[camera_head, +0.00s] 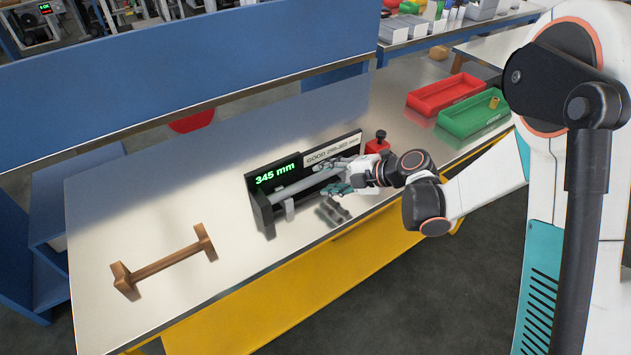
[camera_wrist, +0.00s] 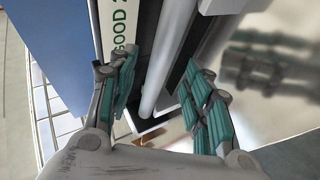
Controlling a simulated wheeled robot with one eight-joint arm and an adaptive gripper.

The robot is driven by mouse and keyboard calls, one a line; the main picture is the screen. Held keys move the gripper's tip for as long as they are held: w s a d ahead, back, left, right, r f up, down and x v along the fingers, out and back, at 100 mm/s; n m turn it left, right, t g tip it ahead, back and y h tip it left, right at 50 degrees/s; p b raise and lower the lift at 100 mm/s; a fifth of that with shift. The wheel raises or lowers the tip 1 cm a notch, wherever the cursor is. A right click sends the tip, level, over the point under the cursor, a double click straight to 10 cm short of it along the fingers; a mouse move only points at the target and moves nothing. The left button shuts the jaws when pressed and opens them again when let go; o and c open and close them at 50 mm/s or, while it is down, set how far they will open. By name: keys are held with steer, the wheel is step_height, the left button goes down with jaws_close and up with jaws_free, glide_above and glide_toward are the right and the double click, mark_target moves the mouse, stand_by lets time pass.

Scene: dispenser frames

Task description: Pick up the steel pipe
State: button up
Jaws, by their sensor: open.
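The steel pipe (camera_head: 296,187) is a grey cylinder lying in a dark measuring fixture (camera_head: 262,212) whose display reads 345 mm. My gripper (camera_head: 338,178) is at the right end of the pipe, over the fixture. In the wrist view, my gripper (camera_wrist: 160,105) is open, with a teal-padded finger on each side of the pipe (camera_wrist: 164,62). The pipe runs between the fingers, and gaps show on both sides of it. The pipe's right end is hidden by my gripper in the head view.
A wooden stand (camera_head: 165,263) is on the steel table at left. A red tray (camera_head: 446,94) and a green tray (camera_head: 474,115) stand at the back right. A red block with a black knob (camera_head: 378,144) is behind my gripper. The table's left part is mostly clear.

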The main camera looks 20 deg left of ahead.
mark_target(316, 179)
steer(key=x, duration=0.2)
steer(key=shift+a+f, duration=0.25)
steer(key=shift+a, duration=0.05)
steer(key=shift+r, duration=0.1)
steer(key=shift+c, duration=0.2)
jaws_close()
